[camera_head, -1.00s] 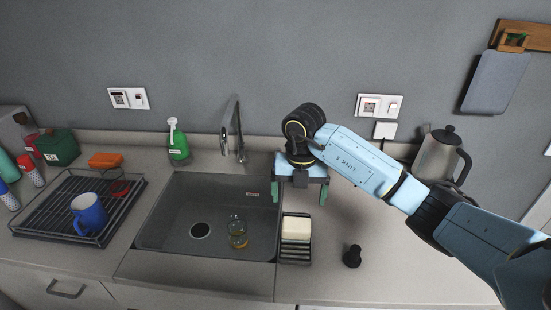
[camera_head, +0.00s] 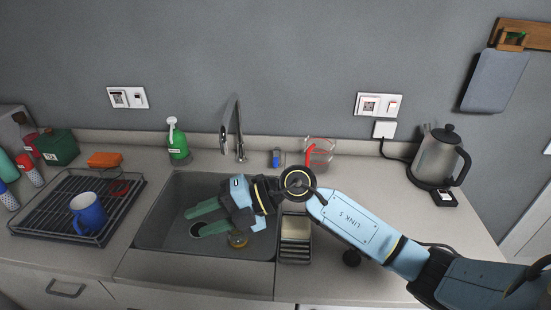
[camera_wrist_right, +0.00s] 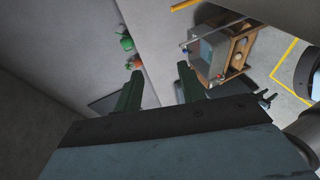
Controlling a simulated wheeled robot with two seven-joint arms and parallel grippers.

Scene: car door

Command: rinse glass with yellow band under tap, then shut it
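The glass with the yellow band (camera_head: 238,241) is in the sink (camera_head: 160,232), right of its middle; my right gripper covers its upper part. My right gripper (camera_head: 190,224) is over the sink, fingers pointing left. Its two green fingers are apart, with nothing between them; the right wrist view (camera_wrist_right: 160,76) shows this too. The tap (camera_head: 237,125) stands behind the sink with its spout above the basin. No water stream shows. My left gripper is out of view.
A soap dish (camera_head: 295,255) is right of the sink. A red-marked clear jug (camera_head: 320,152) and small blue item (camera_head: 276,158) stand behind. A drying rack (camera_head: 50,225) with a blue mug (camera_head: 88,213) is left. A kettle (camera_head: 436,160) is at right.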

